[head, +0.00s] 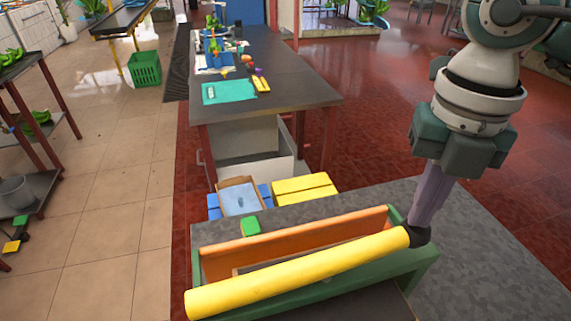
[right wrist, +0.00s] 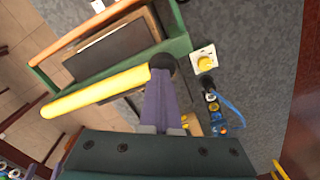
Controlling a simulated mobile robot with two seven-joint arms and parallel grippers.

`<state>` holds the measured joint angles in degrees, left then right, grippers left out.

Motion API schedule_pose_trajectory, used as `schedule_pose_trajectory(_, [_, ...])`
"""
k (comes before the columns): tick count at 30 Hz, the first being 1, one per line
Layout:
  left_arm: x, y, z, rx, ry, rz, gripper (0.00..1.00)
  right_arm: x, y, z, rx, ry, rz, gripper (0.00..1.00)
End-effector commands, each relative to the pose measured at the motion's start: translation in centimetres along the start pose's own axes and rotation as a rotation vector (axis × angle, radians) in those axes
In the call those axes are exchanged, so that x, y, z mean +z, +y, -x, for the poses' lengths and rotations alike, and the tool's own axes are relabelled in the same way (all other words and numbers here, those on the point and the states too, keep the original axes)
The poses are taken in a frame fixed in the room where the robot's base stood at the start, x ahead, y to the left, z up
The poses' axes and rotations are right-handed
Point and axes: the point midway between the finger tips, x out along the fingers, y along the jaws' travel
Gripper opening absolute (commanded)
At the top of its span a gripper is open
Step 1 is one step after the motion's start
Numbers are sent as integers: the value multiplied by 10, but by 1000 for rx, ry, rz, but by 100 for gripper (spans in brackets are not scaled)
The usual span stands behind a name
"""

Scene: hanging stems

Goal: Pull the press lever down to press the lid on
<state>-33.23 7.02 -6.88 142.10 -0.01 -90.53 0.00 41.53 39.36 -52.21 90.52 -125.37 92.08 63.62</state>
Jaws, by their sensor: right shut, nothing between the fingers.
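The press lever (head: 300,275) is a long yellow bar with a black end cap. It lies across the front of a green-framed press (head: 420,265) with an orange inner board, on the grey worktop. The lever also shows in the right wrist view (right wrist: 95,92). My right gripper (head: 421,228) points down with its purple fingers shut and empty. Its fingertips are at the lever's black right end; I cannot tell if they touch it. The right wrist view shows the fingers (right wrist: 162,82) by the black end. I cannot make out the lid. My left gripper is not in view.
A green block (head: 250,226) sits behind the press. Yellow boxes (head: 303,187) and a blue-topped tray (head: 239,198) stand beyond it. A long dark table (head: 290,85) carries small items. In the right wrist view, a white plate with a yellow knob (right wrist: 204,59) lies beside the press.

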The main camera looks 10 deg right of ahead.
Motion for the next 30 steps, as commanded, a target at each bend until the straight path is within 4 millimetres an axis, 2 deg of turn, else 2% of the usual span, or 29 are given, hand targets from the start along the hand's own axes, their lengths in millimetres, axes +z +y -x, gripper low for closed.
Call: schedule_pose_trajectory(30, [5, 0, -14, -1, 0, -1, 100, 0, 0, -16, 0, 1, 0, 0])
